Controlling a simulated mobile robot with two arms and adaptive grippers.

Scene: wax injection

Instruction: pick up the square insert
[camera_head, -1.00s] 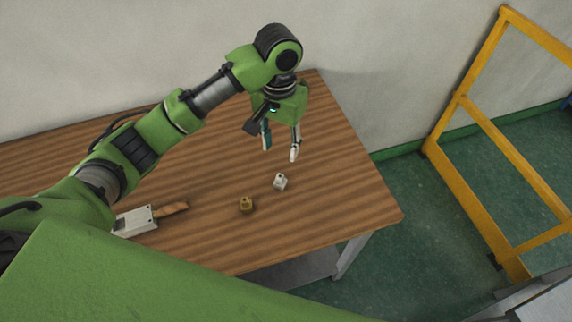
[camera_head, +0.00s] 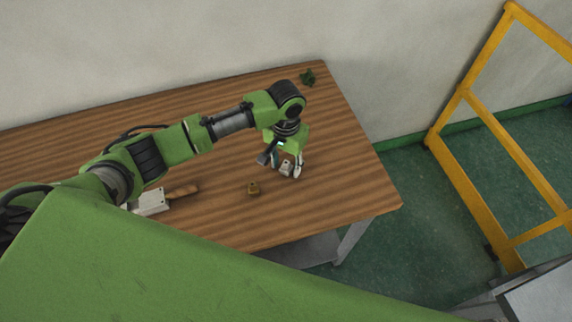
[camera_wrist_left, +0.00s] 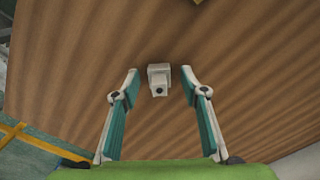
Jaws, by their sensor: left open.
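A small light grey square block with a dark hole, likely the square insert (camera_head: 285,169), stands on the wooden table. In the left wrist view the insert (camera_wrist_left: 158,80) is centred between the fingertips, with a gap on each side. My left gripper (camera_head: 286,164) points down at the block, its fingers on either side of it and partly covering it in the head view. The left gripper (camera_wrist_left: 160,72) is open and empty. I cannot tell the exact height of the fingertips above the table. My right gripper is not in view.
A yellow frame (camera_head: 470,205) stands on the floor at right.

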